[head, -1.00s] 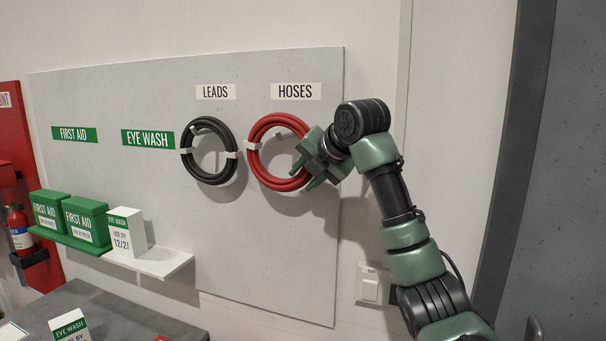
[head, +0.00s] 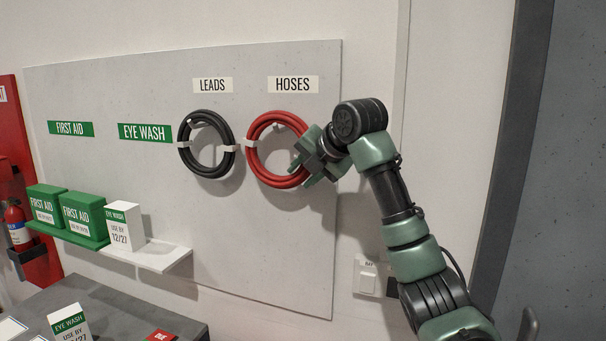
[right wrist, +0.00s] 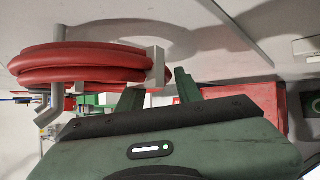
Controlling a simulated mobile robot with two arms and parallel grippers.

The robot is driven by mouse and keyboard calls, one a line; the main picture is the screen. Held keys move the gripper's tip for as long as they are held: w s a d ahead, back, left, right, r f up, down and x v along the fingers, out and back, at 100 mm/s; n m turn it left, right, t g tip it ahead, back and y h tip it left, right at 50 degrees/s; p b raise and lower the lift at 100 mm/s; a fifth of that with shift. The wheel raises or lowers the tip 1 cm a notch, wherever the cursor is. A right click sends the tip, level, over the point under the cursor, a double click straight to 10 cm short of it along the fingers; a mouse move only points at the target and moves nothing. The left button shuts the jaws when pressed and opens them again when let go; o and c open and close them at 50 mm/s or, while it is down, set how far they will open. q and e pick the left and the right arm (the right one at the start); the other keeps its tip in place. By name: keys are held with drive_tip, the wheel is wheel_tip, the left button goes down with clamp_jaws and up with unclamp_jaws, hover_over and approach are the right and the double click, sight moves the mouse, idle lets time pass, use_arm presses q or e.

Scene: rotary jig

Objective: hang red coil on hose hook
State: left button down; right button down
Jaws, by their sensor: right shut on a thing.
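The red coil (head: 256,166) is against the grey wall board under the HOSES label (head: 293,84). A pale hook (head: 276,125) shows inside the top of its ring. In the right wrist view, the red coil (right wrist: 85,62) lies across the grey hook (right wrist: 47,112), whose bent tip sticks out past the ring. My right gripper (head: 308,167) is at the coil's lower right side and is shut on it. In the right wrist view its fingers (right wrist: 158,90) show beside a grey band on the coil; the exact contact is hidden. My left gripper is not in view.
A black coil (head: 183,160) hangs left of the red one under the LEADS label. Green first aid boxes (head: 82,217) and a white eye wash box (head: 124,228) stand on shelves at left. A table (head: 120,305) is below. The board's lower middle is clear.

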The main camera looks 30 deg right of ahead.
drive_tip(key=c, duration=1)
unclamp_jaws()
drive_tip(key=shift+o, duration=0.7)
drive_tip(key=shift+s, duration=0.15)
